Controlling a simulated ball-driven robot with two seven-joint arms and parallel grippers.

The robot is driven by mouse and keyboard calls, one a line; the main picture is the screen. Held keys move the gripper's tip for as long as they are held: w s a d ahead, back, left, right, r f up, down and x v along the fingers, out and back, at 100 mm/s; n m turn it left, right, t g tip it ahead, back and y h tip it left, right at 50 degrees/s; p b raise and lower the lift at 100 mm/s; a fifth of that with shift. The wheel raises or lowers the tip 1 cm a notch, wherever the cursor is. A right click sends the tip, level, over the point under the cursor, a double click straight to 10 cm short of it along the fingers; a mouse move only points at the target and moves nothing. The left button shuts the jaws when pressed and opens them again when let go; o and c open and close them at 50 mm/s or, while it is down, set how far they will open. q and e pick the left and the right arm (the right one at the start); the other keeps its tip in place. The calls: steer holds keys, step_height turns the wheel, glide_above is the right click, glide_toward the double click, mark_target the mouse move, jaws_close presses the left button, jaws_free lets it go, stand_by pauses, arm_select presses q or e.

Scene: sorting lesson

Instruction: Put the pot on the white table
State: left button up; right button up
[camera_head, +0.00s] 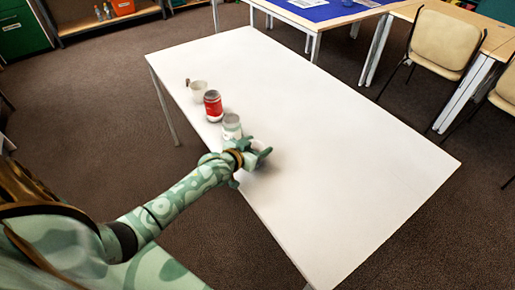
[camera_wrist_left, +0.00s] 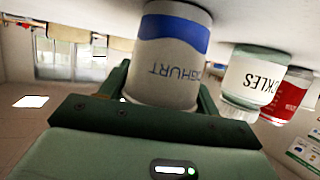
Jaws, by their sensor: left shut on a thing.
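The pot, a white and blue one lettered as yoghurt (camera_wrist_left: 172,60), is between the fingers of my left gripper (camera_wrist_left: 165,92) in the wrist view, where it appears upside down. In the head view, my left gripper (camera_head: 256,157) is over the near-left edge of the white table (camera_head: 330,140), and it largely hides the pot. The gripper is shut on the pot. The pot is upright, close to the tabletop; I cannot tell whether it touches. My right gripper is out of view.
A pickles jar (camera_head: 231,127) stands just beyond the gripper, with a red jar (camera_head: 213,105) and a white mug (camera_head: 197,91) farther along that edge. The table's middle and right are clear. Chairs (camera_head: 442,43) stand beyond.

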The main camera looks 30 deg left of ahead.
arm_select(q)
steer(key=o, duration=0.9)
steer(key=shift+o, duration=0.2)
steer(key=shift+s+r, duration=0.15)
steer(key=p+v, duration=0.5)
steer(key=v, duration=0.6)
steer(key=shift+s, duration=0.35)
